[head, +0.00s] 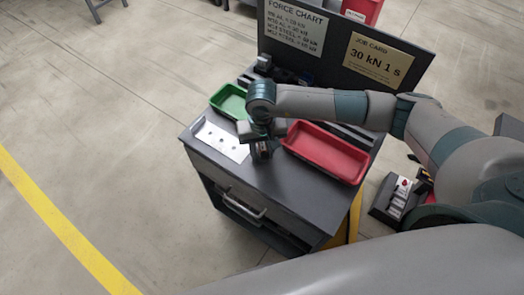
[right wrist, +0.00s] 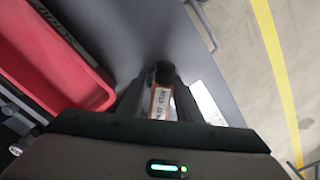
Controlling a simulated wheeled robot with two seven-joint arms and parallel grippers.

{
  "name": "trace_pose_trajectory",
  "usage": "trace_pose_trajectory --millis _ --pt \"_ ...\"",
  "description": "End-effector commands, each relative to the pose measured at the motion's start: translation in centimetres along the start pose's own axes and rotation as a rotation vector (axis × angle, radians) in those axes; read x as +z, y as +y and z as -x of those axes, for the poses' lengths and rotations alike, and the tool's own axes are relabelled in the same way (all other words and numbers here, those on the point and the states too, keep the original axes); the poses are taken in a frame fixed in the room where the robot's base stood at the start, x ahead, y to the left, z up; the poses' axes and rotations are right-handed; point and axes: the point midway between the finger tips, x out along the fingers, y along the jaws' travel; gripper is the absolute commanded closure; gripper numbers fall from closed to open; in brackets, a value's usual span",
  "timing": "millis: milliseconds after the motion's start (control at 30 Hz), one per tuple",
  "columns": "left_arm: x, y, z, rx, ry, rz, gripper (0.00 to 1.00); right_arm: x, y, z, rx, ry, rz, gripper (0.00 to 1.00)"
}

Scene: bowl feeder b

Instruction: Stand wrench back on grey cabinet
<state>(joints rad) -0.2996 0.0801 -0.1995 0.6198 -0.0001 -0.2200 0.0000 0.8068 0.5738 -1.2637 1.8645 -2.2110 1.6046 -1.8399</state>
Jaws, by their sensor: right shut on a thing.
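The grey cabinet (head: 285,192) stands in the middle of the head view, with a flat dark grey top. My right gripper (head: 262,147) points down over this top, between the white plate and the red tray. It is shut on the wrench (right wrist: 161,102), which shows a dark round end and an orange part with a white label between the fingers in the right wrist view. The wrench looks roughly upright, low over the cabinet top. I cannot tell whether it touches the top. The gripper hides most of it in the head view. My left gripper is not in view.
A red tray (head: 326,152) lies right of the gripper, a green tray (head: 228,103) behind left, and a white plate with holes (head: 220,140) to the left. A dark board with a force chart (head: 295,25) and job card (head: 378,60) stands behind. The cabinet top's front is clear.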

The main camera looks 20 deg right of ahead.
Motion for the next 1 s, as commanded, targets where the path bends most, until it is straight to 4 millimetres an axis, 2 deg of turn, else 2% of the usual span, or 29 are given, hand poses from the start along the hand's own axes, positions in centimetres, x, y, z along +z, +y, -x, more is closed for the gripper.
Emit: trace_pose_trajectory --millis 33,67,100,133,600,667,867,1000 --pt "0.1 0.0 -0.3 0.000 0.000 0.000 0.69 0.0 0.0 -0.2 0.000 0.001 0.000 1.00" --pt "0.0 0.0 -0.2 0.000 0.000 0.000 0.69 0.0 0.0 -0.1 0.000 0.000 0.000 0.63" --pt "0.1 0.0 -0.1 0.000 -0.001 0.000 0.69 0.0 0.0 -0.1 0.000 0.000 0.000 0.54" --pt "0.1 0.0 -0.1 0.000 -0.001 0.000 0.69 0.0 0.0 -0.1 0.000 0.000 0.000 0.49" --pt "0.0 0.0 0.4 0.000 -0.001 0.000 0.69 0.0 0.0 0.3 0.000 -0.001 -0.001 0.49" --pt "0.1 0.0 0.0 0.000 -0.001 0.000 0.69 -0.1 0.0 0.5 -0.001 0.002 0.000 0.49" --pt "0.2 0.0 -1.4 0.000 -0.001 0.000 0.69 -0.2 0.0 3.0 -0.002 0.005 0.002 0.49" --pt "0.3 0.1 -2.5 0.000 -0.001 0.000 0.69 -0.2 0.0 5.5 -0.001 0.005 0.001 0.49"
